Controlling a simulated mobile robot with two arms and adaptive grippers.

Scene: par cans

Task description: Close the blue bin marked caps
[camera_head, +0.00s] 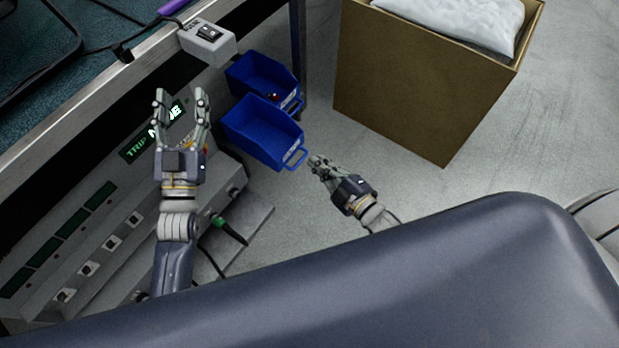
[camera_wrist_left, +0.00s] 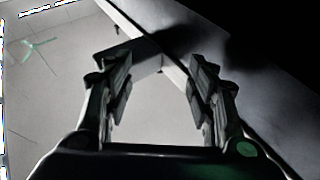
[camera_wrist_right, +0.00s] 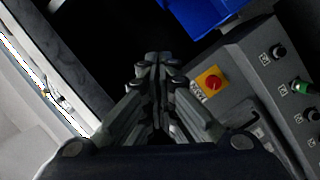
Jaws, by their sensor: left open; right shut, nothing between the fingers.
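Two blue bins stick out below the bench edge in the head view, a nearer one (camera_head: 262,132) and a farther one (camera_head: 258,76). Both have open tops and a loop handle at the front. No caps marking is readable on either. The farther bin has something small and dark inside. My right gripper (camera_head: 316,162) is shut and empty, just right of the nearer bin's handle; contact is not clear. Part of a blue bin (camera_wrist_right: 205,12) shows at the top of the right wrist view. My left gripper (camera_head: 181,98) is open and empty, left of the bins, above the grey equipment.
A grey panel (camera_head: 110,215) with green displays and knobs lies along the left. A switch box (camera_head: 208,42) is on the bench edge. A cardboard box (camera_head: 420,85) with a white bag stands right of the bins. Open floor lies between the box and bins.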

